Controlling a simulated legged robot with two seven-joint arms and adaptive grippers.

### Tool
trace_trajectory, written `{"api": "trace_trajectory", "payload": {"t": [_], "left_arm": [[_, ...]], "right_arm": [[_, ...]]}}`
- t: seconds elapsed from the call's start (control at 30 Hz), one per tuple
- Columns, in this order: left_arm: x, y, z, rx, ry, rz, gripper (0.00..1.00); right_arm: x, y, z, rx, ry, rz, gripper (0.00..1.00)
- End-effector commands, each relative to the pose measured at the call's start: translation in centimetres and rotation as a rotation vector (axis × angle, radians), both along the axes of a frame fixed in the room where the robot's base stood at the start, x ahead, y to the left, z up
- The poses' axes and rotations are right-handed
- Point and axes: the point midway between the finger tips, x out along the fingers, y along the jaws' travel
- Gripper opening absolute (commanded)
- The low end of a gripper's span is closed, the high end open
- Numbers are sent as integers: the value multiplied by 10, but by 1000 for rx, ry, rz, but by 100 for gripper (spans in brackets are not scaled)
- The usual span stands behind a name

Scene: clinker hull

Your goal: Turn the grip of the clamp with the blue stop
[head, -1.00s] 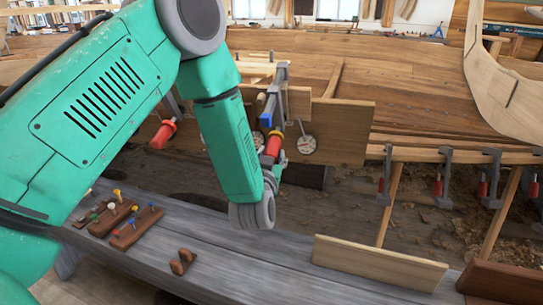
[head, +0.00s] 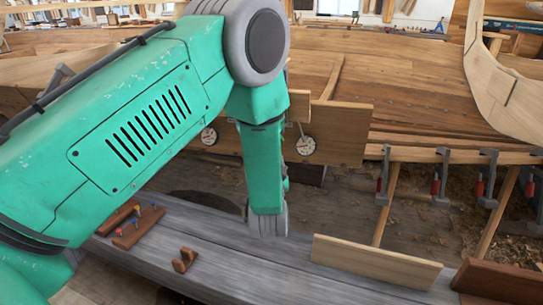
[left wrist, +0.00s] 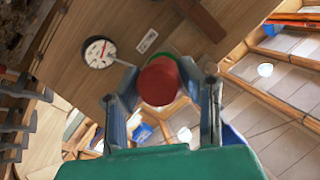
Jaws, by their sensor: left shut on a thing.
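In the left wrist view, my left gripper (left wrist: 168,88) has its two fingers on either side of a red, round-ended grip (left wrist: 158,82) and is shut on it. A green curved edge shows just behind the grip. Blue patches show low between the fingers and beside the right finger; I cannot tell whether either is the blue stop. In the head view, my left arm covers the clamp with the blue stop, its grip and my left gripper. My right gripper is not in view.
White dials hang on the hull boards, (head: 305,145) and (head: 209,136). Several grey clamps with red grips (head: 436,184) hang along the plank edge at right. The grey bench (head: 215,240) holds small pegged blocks (head: 138,224), a brown notched block (head: 185,259) and a pale board (head: 375,262).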

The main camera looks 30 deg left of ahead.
Motion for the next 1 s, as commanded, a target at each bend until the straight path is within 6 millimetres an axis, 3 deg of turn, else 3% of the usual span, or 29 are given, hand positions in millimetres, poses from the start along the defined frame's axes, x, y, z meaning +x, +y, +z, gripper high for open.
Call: {"api": "trace_trajectory", "payload": {"t": [0.63,0.67,0.7,1.0], "left_arm": [[-1,-1,-3,53,29,18,4],[-1,-1,-3,53,29,18,39],[-1,-1,-3,52,29,18,53],[-1,-1,-1,54,24,19,53]], "right_arm": [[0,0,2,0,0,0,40],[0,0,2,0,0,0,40],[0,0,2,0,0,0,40],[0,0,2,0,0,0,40]]}}
